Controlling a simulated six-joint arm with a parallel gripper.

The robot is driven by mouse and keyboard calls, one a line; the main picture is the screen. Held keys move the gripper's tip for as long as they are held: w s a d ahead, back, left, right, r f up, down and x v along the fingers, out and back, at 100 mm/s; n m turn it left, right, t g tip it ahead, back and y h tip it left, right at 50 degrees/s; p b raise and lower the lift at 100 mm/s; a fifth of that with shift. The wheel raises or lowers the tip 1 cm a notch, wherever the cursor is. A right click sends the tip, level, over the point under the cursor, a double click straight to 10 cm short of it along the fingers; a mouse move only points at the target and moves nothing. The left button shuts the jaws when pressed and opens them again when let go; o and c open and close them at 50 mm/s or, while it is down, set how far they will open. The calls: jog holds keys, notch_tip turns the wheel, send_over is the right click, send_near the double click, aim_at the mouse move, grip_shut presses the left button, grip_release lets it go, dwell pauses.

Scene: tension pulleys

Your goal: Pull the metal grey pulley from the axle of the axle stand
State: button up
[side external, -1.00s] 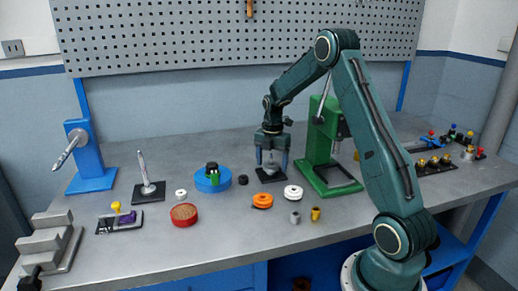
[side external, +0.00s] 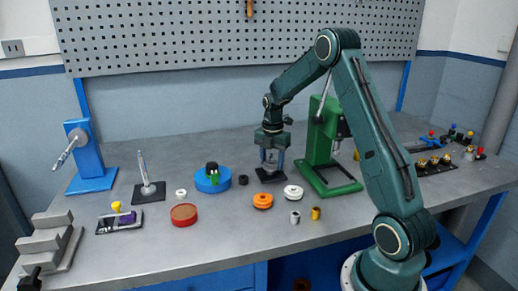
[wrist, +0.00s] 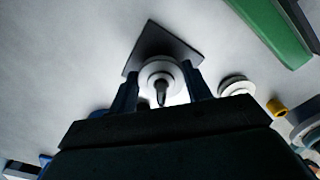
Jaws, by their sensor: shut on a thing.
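The metal grey pulley (wrist: 147,72) is a pale round disc between my fingers in the wrist view. The axle (wrist: 161,91) shows at its centre, so the pulley appears to be around it. The stand's dark square base (wrist: 152,38) lies below. In the side view, my gripper (side external: 272,168) points straight down over this dark base (side external: 268,178). My gripper (wrist: 160,76) is shut on the pulley, one finger on each side. The pulley's height along the axle is hard to tell.
A green press (side external: 328,178) stands close to the right of my gripper. An orange pulley (side external: 263,201) and a white pulley (side external: 293,192) lie just in front. A second upright axle on a black base (side external: 150,192) and a blue stand (side external: 90,160) are at left.

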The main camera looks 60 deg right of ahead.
jog(key=shift+r, duration=1.75)
dwell(1.3)
jog(key=shift+r, duration=1.55)
jog(key=shift+r, duration=0.55)
jog(key=shift+r, duration=1.95)
jog(key=shift+a, duration=0.15)
jog(key=w+a+f+m, duration=0.1)
jog(key=w+a+m, duration=0.1)
jog(key=a+m, duration=0.3)
jog(key=w+a+f+m, duration=0.1)
jog(key=a+m, duration=0.3)
jog(key=a, duration=0.9)
jog(key=w+a+f+m, duration=0.1)
jog(key=w+a+m, duration=0.2)
jog(key=a, duration=0.6)
jog(key=m, duration=0.2)
jog(key=shift+w+a+f+m, duration=0.3)
jog(key=shift+a, duration=0.1)
